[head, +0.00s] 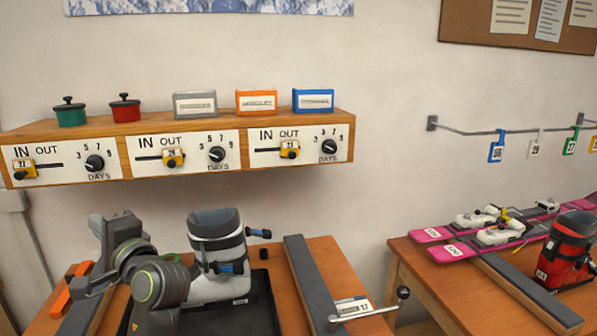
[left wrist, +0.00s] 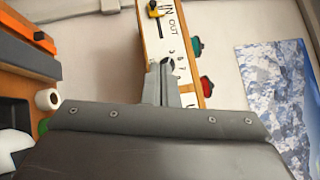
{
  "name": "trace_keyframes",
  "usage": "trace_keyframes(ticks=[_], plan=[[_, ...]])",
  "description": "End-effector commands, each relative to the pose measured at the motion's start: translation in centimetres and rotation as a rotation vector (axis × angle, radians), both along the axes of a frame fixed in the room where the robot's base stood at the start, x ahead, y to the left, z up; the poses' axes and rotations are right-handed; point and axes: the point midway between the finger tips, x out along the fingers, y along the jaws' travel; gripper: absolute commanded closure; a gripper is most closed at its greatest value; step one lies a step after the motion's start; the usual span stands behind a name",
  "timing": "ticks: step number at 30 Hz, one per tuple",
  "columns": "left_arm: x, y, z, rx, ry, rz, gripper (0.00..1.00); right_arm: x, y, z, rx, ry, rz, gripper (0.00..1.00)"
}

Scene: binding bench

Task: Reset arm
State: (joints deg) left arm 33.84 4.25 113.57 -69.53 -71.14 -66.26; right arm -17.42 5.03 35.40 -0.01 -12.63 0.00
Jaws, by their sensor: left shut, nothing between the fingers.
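My left arm rises from the bottom left of the head view, in front of a grey and white ski boot (head: 215,255). Its gripper (head: 104,228) is raised over the left part of the bench, below the wooden shelf (head: 200,184) on the wall. In the left wrist view the fingers (left wrist: 165,70) are together with nothing between them, and the shelf shows sideways behind them. Whether the arm touches the boot cannot be told, but it overlaps the boot's left edge in the picture. My right gripper is not in view.
The boot stands on a dark mat (head: 262,300) beside a grey-topped rail (head: 307,280) and a lever (head: 402,293). Dials and yellow sliders line the shelf front. At right a second table holds pink skis (head: 440,233) and a red boot (head: 568,250).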

Motion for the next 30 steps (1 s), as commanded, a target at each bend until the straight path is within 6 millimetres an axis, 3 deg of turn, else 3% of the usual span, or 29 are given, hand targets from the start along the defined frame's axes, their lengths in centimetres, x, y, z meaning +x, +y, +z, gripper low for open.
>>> trace_keyframes(ticks=[11, 17, 23, 30], plan=[[-1.6, 1.2, -8.0, -0.213, 0.006, -0.079, 1.00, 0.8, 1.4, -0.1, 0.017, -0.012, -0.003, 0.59], [-3.7, 1.6, -14.0, -0.393, 0.008, -0.119, 1.00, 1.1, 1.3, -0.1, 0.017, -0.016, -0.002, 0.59], [-9.0, 1.6, -23.1, -0.707, 0.019, -0.128, 1.00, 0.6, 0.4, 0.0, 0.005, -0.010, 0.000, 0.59], [-18.8, -0.3, -32.5, -1.147, 0.029, -0.026, 1.00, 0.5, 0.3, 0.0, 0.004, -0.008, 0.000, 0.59]])
